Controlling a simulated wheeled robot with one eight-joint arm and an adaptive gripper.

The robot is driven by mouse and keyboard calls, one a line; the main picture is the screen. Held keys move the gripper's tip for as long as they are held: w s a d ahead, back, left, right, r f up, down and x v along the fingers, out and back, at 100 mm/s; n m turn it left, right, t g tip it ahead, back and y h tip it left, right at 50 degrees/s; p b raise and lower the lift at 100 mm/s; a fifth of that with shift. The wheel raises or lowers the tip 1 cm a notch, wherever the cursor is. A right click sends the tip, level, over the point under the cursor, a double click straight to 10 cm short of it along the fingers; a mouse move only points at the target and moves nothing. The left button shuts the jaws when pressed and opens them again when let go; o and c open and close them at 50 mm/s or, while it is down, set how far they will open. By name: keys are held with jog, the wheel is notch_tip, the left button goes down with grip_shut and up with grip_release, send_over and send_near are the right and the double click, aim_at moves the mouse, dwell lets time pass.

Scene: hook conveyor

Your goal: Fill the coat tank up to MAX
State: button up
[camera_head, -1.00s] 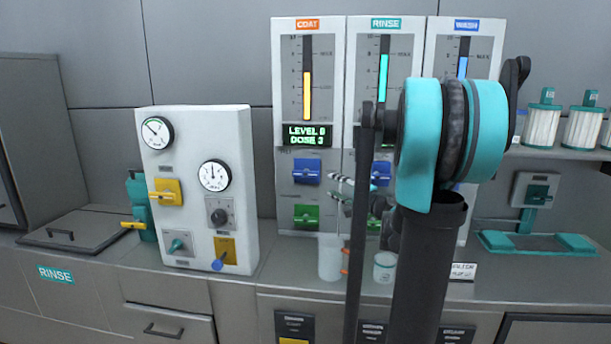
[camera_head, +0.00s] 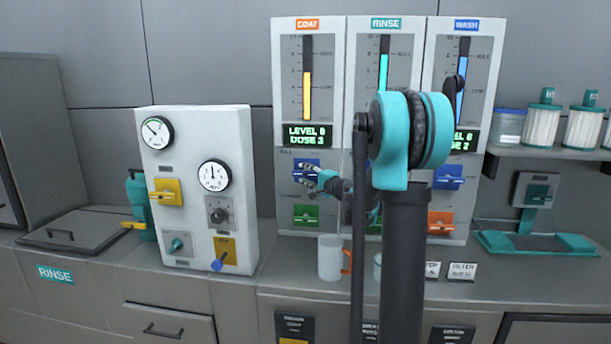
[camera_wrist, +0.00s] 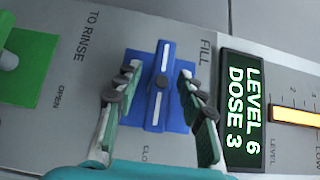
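The coat tank panel (camera_head: 289,228) is the left one of three, with a yellow level column (camera_head: 306,95) standing between its two marks. Its display (camera_wrist: 244,110) reads LEVEL 6, DOSE 3 in the wrist view. Below the display is a blue valve (camera_head: 313,162) labelled FILL. In the wrist view its blue handle (camera_wrist: 160,92) with a white stripe lies between my two fingers. My gripper (camera_wrist: 158,72) is open, one finger on each side of the handle, with gaps visible. In the head view my gripper (camera_head: 312,174) is at this valve and partly covers it.
A green valve (camera_head: 307,214), marked TO RINSE, sits below the blue one. The rinse and wash panels (camera_head: 462,40) stand to the right, partly behind my arm. A white mug (camera_head: 330,258) stands on the counter below. A gauge box (camera_head: 200,130) stands to the left.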

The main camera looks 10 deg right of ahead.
jog(key=shift+w, duration=0.1)
jog(key=shift+c, duration=0.5)
grip_shut()
jog(key=shift+n+g, duration=0.3)
jog(key=n+g+h, duration=0.2)
jog(key=shift+a+n+h, duration=0.1)
jog(key=shift+n+h, duration=0.3)
jog(key=shift+n+g+h, duration=1)
jog(key=shift+h, duration=0.2)
jog(key=shift+o, duration=0.5)
grip_release()
